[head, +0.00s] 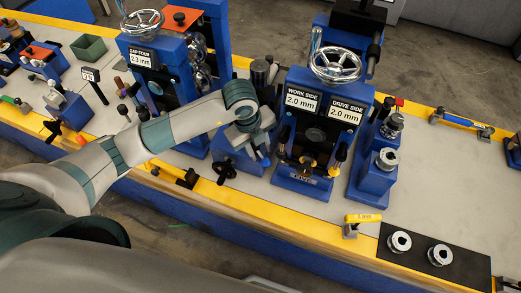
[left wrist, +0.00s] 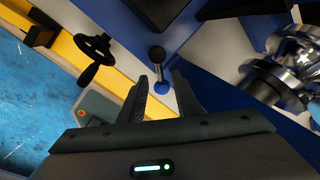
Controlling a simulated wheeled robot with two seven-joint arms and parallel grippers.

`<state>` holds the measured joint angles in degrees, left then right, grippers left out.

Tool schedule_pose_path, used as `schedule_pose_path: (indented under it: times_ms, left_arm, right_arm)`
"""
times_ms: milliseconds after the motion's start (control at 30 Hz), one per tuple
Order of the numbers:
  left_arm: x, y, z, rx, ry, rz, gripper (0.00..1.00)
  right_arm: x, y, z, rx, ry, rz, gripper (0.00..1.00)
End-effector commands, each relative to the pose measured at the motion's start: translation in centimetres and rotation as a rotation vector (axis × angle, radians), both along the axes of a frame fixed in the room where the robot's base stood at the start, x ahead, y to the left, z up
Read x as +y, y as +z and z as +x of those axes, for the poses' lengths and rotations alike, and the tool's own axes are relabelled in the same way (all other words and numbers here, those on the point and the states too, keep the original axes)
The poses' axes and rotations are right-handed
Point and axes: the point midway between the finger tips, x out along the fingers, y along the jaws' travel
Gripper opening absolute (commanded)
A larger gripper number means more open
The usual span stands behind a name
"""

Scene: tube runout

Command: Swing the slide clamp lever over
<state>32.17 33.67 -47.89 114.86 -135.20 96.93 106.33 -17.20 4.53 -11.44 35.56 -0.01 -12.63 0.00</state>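In the left wrist view a short lever with a dark round knob (left wrist: 157,53) shows just beyond my left gripper (left wrist: 160,88). I take it for the slide clamp lever. Its lower end is at a blue round part (left wrist: 161,88) between the fingertips as seen from the wrist. The two dark fingers are apart with nothing clearly held; contact with the lever cannot be told. In the head view my left gripper (head: 262,158) points down beside the blue slide block (head: 236,160), and my wrist hides the lever there. My right gripper is in neither view.
A black handwheel (left wrist: 97,47) with a crank grip is left of the fingers. Shiny metal parts (left wrist: 280,70) are at the right. The roll stand (head: 308,125) with "2.0 mm" displays stands right of my gripper. A yellow gauge (head: 363,218) and a black mat (head: 434,264) lie at front right.

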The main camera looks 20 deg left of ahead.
Motion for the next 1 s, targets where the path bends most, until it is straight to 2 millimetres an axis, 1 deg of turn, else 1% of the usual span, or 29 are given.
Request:
schedule_pose_path:
  times_ms: [100, 233, 400, 600, 667, 700, 733, 1000]
  left_arm:
    - [-0.2, -1.3, 0.2, 0.002, 0.001, -0.001, 0.30]
    - [-0.3, -2.2, 0.4, 0.001, 0.001, -0.001, 0.30]
    - [-0.3, -2.6, 0.4, 0.001, 0.000, -0.001, 0.30]
    - [-0.3, -2.6, 0.4, 0.001, 0.000, -0.001, 0.30]
    - [-0.3, -2.6, 0.4, 0.001, 0.000, -0.001, 0.16]
    - [-0.3, -2.6, 0.4, 0.001, 0.000, -0.001, 0.06]
    - [-0.3, -2.6, 0.4, 0.001, 0.000, -0.001, 0.00]
    - [-0.3, -2.6, 0.3, 0.002, -0.003, -0.002, 0.00]
  right_arm:
    - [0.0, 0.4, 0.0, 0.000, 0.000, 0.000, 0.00]
    - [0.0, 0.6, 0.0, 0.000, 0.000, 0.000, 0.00]
    - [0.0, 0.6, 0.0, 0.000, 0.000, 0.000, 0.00]
    - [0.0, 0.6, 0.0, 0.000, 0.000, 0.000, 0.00]
    - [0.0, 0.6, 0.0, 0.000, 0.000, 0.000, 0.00]
    - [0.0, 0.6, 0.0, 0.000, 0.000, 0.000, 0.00]
    - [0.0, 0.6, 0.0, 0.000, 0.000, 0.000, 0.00]
    - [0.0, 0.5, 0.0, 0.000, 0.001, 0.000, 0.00]
